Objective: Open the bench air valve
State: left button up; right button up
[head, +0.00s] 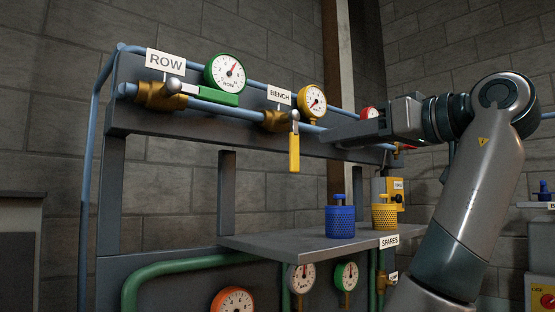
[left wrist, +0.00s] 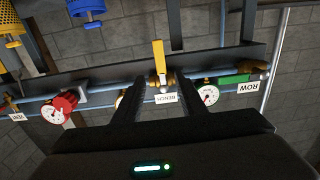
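The bench air valve (head: 276,121) is a brass body on the blue pipe under the BENCH label (head: 279,96). Its yellow lever (head: 294,152) hangs straight down, across the pipe. My left gripper (head: 328,138) is right of the lever and apart from it, fingers pointing toward it. In the left wrist view, which is upside down, the two dark fingers (left wrist: 162,82) are spread with nothing held between them. The yellow lever (left wrist: 159,55) shows beyond the gap. The yellow-rimmed bench gauge (head: 312,101) sits right of the label. My right gripper is not in view.
The ROW valve (head: 160,95) to the left has a green lever (head: 212,98) lying along the pipe. A red gauge (left wrist: 59,108) is farther along the pipe. Blue (head: 340,222) and yellow (head: 384,216) canisters stand on the shelf (head: 290,244) below. Space before the lever looks clear.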

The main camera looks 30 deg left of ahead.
aim_at(294, 142)
pick_arm(q)
jog(key=p+x, duration=0.7)
jog(key=x, duration=1)
jog(key=shift+r, duration=0.1)
grip_shut()
